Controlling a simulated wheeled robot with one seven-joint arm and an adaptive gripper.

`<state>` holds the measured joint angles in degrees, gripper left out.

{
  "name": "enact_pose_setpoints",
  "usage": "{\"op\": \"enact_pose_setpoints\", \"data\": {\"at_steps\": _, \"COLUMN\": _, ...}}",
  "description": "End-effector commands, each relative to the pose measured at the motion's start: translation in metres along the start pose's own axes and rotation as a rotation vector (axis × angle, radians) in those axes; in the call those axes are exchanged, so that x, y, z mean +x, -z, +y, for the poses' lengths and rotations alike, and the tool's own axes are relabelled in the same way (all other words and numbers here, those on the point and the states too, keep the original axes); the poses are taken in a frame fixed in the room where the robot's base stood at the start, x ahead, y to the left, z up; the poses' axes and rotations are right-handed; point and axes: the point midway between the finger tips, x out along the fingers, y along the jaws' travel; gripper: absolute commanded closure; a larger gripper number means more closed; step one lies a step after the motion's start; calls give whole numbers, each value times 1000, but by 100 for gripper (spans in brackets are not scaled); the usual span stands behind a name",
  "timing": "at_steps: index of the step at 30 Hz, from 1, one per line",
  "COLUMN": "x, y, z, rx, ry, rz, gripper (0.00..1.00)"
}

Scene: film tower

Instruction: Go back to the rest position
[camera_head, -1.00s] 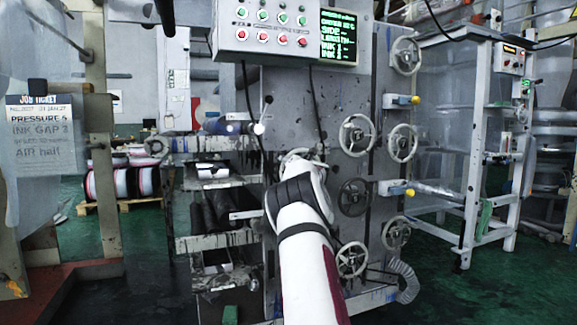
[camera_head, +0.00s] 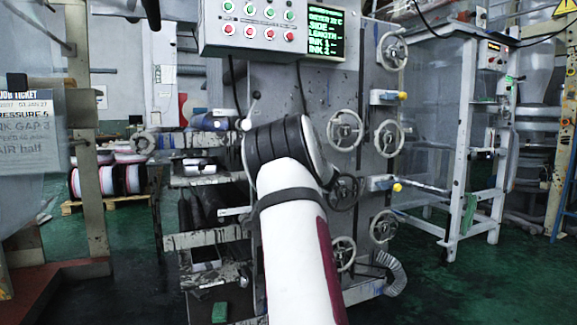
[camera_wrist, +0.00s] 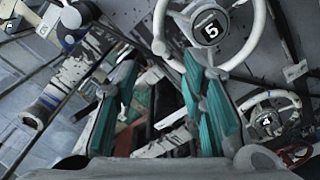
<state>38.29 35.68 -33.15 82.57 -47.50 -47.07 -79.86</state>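My gripper (camera_wrist: 160,85) shows in the wrist view with its two teal-padded fingers apart and nothing held between them. A white handwheel with a hub marked 5 (camera_wrist: 210,27) is just beyond the right fingertip; I cannot tell whether they touch. A second handwheel marked 4 (camera_wrist: 266,120) is at the lower right. In the head view my white arm rises in front of the grey machine panel (camera_head: 290,95), its bent joint near the panel's left side. The arm hides my gripper there. Several handwheels, such as the upper middle one (camera_head: 345,130), are on the panel.
A control box (camera_head: 262,30) with green and red buttons and a screen (camera_head: 325,32) overhangs the panel. A roller rack (camera_head: 205,238) stands left of my arm. A white frame (camera_head: 470,140) stands right, a job ticket (camera_head: 30,135) hangs left. Green floor (camera_head: 475,285) is clear at lower right.

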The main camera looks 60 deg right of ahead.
Motion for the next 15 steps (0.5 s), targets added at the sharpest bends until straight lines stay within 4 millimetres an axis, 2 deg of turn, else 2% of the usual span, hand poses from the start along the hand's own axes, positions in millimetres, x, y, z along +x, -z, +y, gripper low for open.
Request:
{"op": "enact_pose_setpoints", "data": {"at_steps": 4, "x": -8, "y": 0, "z": 0, "rx": 1, "ry": 0, "rz": 0, "gripper": 63}}
{"op": "enact_pose_setpoints", "data": {"at_steps": 15, "x": -9, "y": 0, "z": 0, "rx": 1, "ry": 0, "rz": 0, "gripper": 63}}
